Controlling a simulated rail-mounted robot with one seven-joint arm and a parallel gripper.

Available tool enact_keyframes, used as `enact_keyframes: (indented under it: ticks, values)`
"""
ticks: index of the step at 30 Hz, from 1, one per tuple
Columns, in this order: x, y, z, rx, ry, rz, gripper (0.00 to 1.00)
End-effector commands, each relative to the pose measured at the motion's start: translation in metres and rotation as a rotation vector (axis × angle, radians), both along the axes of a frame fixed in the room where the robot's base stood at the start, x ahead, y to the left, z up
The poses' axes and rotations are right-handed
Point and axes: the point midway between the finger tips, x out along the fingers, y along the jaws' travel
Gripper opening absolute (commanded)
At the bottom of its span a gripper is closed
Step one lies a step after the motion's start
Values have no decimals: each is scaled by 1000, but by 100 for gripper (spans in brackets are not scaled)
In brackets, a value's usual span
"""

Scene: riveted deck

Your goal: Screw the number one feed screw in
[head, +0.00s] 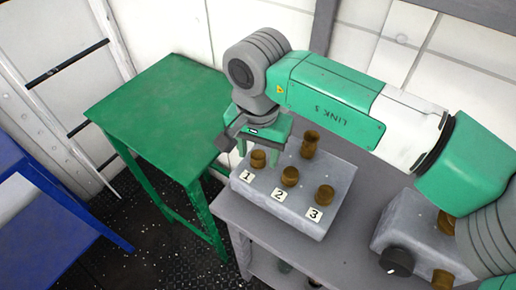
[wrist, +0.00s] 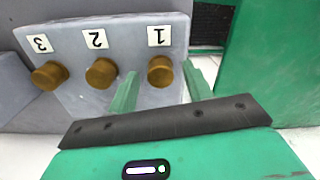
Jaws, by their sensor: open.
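The number one feed screw (head: 258,158) is a brass knob by the label "1" on a grey block (head: 328,178). It also shows in the wrist view (wrist: 160,71), near the block's edge. My gripper (head: 259,151) points down over it. In the wrist view my gripper's green fingers (wrist: 159,72) are open, one on each side of the knob, with visible gaps. Whether the fingertips are level with the knob is hard to tell. Screw two (head: 290,176) and screw three (head: 324,195) stand in a row beside it.
A taller brass piece (head: 310,143) stands at the block's back. A second grey block (head: 412,240) with a black knob (head: 397,262) is at right on the grey bench (head: 345,262). A green table (head: 160,105) stands left, its top bare. A blue table (head: 50,215) is far left.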

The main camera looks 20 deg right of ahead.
Motion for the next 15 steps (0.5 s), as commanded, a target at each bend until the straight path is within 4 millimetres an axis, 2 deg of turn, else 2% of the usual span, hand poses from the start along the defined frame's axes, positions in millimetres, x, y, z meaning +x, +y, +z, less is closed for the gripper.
enact_keyframes:
  ticks: [2, 9, 15]
  values:
    - [0, 0, 0, 0, 0, 0, 50]
    - [0, 0, 0, 1, 1, 0, 6]
    - [0, 0, 0, 1, 1, -12, 6]
